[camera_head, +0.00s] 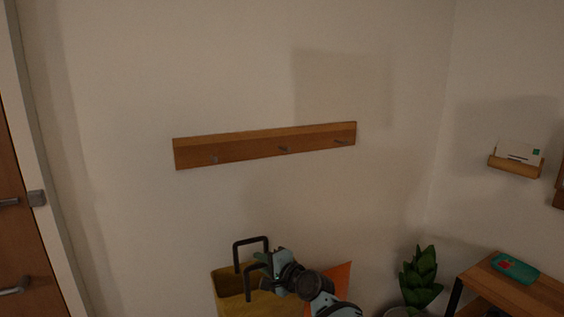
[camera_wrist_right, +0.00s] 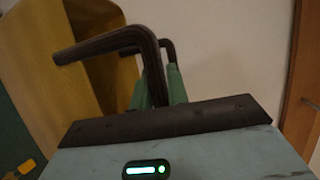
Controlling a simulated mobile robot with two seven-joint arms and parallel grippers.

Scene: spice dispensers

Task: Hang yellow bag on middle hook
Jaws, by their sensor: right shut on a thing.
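The yellow bag (camera_head: 262,303) with two dark handles is at the bottom of the head view, below the wall rack. My right gripper (camera_head: 262,260) is shut on one dark handle of the bag. In the right wrist view the bag (camera_wrist_right: 50,60) fills the left side, and its dark handle (camera_wrist_right: 105,42) runs to the gripper fingers (camera_wrist_right: 160,90). The wooden rack (camera_head: 245,147) on the wall has three hooks; the middle hook (camera_head: 284,150) is bare. The bag is lower than the hook and apart from it. My left gripper is not in view.
An orange item (camera_head: 340,278) shows behind my right arm. A potted plant (camera_head: 418,275) and a wooden shelf (camera_head: 515,290) with a teal object (camera_head: 514,268) stand at the right. A small wall holder (camera_head: 515,165) is on the right wall. The wall between bag and rack is clear.

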